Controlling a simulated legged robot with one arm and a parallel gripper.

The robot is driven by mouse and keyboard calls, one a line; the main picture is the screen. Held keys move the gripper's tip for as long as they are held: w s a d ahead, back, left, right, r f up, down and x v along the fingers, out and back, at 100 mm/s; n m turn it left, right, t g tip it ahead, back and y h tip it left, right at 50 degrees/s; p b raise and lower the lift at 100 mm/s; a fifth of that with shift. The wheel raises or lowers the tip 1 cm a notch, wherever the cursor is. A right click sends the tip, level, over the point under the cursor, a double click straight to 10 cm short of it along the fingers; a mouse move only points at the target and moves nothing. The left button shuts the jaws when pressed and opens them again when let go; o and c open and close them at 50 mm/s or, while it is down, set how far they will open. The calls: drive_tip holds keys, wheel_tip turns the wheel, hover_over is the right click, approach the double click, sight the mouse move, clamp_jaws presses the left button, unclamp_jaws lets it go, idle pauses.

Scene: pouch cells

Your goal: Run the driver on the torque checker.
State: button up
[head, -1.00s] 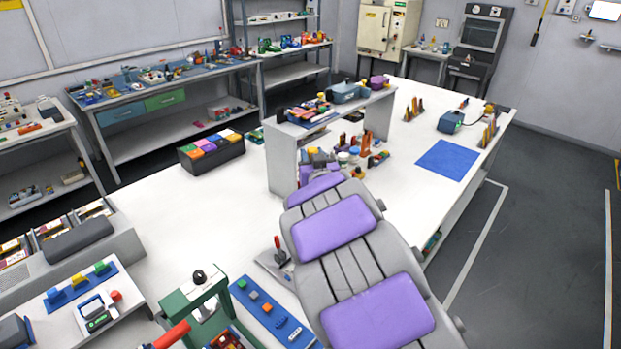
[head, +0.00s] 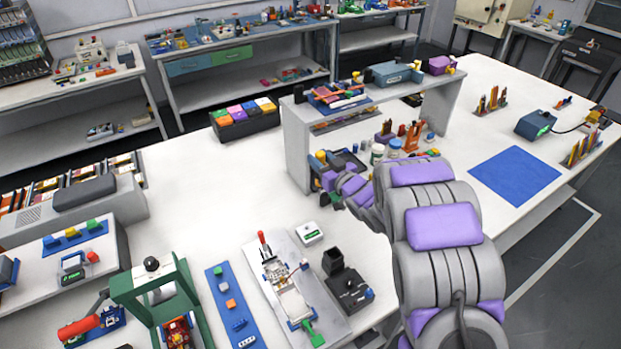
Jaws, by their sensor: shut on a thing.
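My arm reaches over the bench from the lower right. My gripper (head: 337,201) is at its far end, in front of the raised shelf's left leg. It is small and partly hidden by my wrist. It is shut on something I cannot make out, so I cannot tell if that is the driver. I cannot pick out the driver for certain.
A pale fixture plate with a red-handled clamp (head: 267,247) and a green press frame (head: 150,285) stand at the front. The raised shelf (head: 297,150) carries boxes. A blue mat (head: 514,176) lies bare at right.

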drive_tip(key=s+a+f+n+g+y, duration=0.1)
drive_tip(key=s+f, duration=0.1)
drive_tip(key=f, duration=0.3)
drive_tip(key=s+a+f+n+g+y, duration=0.2)
drive_tip(key=f, duration=0.3)
drive_tip(key=shift+s+a+f+g+y, duration=0.2)
drive_tip(key=shift+a+f+g+y, duration=0.05)
drive_tip(key=shift+a+g+y, duration=0.05)
idle(0.9)
drive_tip(key=shift+a, duration=0.15)
drive_tip(key=shift+s+a, duration=0.1)
drive_tip(key=shift+a, duration=0.2)
